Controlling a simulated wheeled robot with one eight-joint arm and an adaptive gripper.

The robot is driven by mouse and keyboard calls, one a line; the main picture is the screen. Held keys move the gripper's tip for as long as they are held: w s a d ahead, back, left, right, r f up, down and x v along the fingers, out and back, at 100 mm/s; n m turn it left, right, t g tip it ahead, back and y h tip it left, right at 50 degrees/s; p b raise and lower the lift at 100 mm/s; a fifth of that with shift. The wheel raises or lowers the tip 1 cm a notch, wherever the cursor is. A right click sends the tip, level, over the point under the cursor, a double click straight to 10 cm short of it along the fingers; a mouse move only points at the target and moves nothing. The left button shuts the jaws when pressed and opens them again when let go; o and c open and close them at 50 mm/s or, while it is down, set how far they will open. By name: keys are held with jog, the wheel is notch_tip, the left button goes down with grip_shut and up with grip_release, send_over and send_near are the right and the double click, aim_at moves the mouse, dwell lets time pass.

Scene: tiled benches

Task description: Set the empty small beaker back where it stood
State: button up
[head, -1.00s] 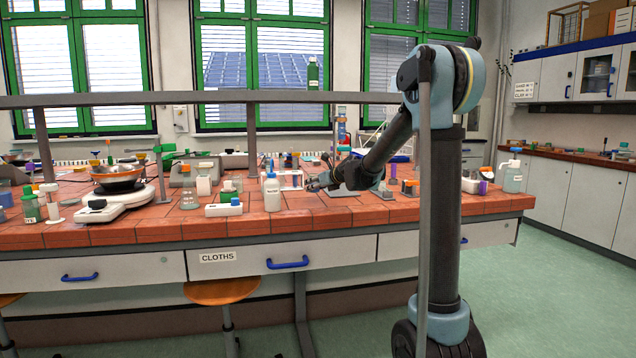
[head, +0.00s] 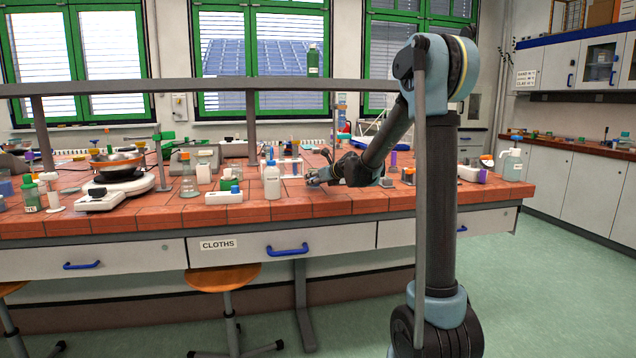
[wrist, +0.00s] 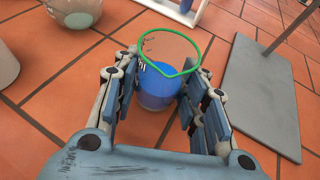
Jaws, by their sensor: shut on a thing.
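The small beaker (wrist: 158,90) is clear with a green rim, upright between my fingers in the wrist view. Its lower part looks blue, as if it holds liquid; I cannot tell for sure. My gripper (wrist: 160,112) is shut on it, one finger pad on each side. In the head view my gripper (head: 312,181) is low over the tiled bench (head: 330,203), towards the front edge. The beaker is too small to make out there, and I cannot tell whether its base touches the tiles.
In the wrist view a grey stand base (wrist: 262,95) with a rod lies close on the right. A glass vessel (wrist: 75,12) stands at upper left. In the head view a white bottle (head: 272,182) stands left of my gripper. Bare tiles lie in front.

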jog(key=shift+f, duration=0.45)
jog(key=o, duration=1.4)
